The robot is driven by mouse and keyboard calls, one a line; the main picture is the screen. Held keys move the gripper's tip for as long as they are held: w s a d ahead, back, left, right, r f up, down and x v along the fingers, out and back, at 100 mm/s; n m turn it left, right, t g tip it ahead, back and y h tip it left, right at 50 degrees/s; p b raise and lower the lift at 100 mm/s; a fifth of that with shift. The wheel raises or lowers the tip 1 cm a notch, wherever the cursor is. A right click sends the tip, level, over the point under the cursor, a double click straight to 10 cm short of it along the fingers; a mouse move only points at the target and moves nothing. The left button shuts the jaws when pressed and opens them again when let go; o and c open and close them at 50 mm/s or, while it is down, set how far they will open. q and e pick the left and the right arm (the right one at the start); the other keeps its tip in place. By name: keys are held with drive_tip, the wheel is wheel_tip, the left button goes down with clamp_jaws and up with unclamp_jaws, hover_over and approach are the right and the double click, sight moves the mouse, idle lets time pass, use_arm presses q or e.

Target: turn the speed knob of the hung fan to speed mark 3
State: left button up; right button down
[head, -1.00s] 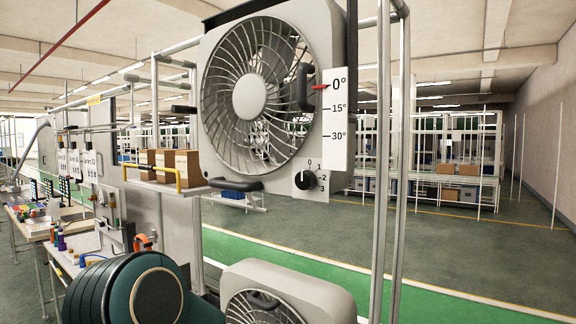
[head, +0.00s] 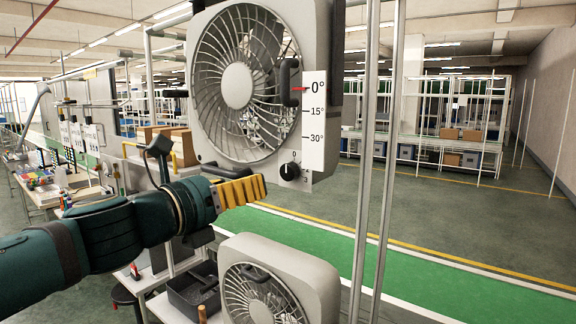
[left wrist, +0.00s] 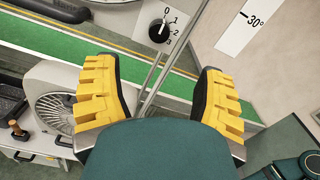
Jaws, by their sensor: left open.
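The hung fan (head: 243,85) is a grey box fan with a round grille, hung from a metal frame. Its black speed knob (head: 289,171) sits on a pale plate at its lower right corner. In the left wrist view the knob (left wrist: 158,31) shows with marks 0, 1, 2 and 3 around its right side; its pointer is too small to read surely. My left gripper (head: 240,191), with yellow ridged fingers, is below and left of the knob, apart from it. In the left wrist view its fingers (left wrist: 158,68) are spread with nothing between them. My right gripper is not seen.
A white angle scale (head: 314,125) with a red pointer and a black handle (head: 289,82) are on the fan's right side. Metal posts (head: 364,200) stand right of it. A second fan (head: 262,290) stands below. The green floor strip behind is clear.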

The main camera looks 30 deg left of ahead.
sight(286, 171)
use_arm(q)
drive_tip(key=w+b, duration=0.1)
drive_tip(key=w, duration=0.3)
drive_tip(key=w+b, duration=0.1)
drive_tip(key=w, duration=0.4)
drive_tip(key=w+d+b, duration=0.1)
drive_tip(key=w, duration=0.3)
drive_tip(key=shift+w, duration=0.35)
drive_tip(key=c, duration=1.2)
